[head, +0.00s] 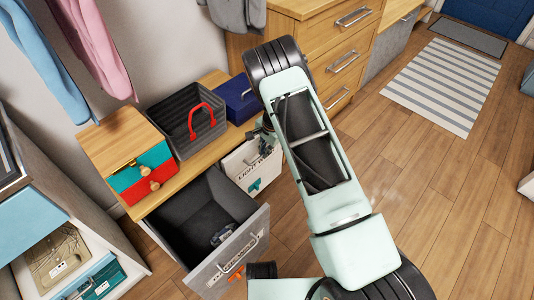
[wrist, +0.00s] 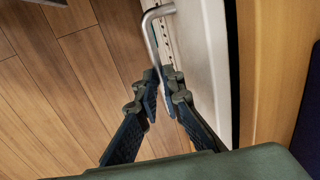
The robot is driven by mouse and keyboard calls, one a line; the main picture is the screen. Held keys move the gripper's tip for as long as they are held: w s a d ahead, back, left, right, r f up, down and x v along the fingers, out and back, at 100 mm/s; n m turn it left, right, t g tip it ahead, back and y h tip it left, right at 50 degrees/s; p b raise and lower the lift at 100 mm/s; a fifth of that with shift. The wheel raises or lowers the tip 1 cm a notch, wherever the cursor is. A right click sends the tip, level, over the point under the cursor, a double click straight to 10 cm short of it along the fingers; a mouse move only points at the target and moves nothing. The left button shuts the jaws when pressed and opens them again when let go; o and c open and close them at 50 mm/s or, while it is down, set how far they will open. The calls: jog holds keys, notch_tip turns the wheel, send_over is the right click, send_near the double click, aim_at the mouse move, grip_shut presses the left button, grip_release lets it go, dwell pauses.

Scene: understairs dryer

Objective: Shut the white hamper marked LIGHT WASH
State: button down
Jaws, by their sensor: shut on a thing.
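The white hamper (head: 247,176) has a front lettered LIGHT WASH, partly covered by my arm in the head view. It sits under the wooden bench, close to the bench edge. In the wrist view its white front (wrist: 205,75) stands beside the wood, with a narrow dark strip between them. My gripper (wrist: 163,92) is shut on the hamper's metal bar handle (wrist: 151,35).
A grey hamper (head: 245,251) stands pulled out to the left, with something small inside. On the bench (head: 160,198) are a wooden drawer box (head: 118,146), a dark crate with a red handle (head: 171,122) and a blue box (head: 236,100).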

aim_at(257, 153)
jog(key=shift+w+a+r, duration=0.1)
jog(key=shift+w+a, duration=0.95)
jog(key=shift+a, duration=0.05)
jog(key=c, duration=2)
grip_release()
jog(key=shift+c, duration=0.2)
notch_tip(257, 153, up, 12)
jog(key=s+d, duration=0.1)
jog(key=shift+s+d, duration=0.35)
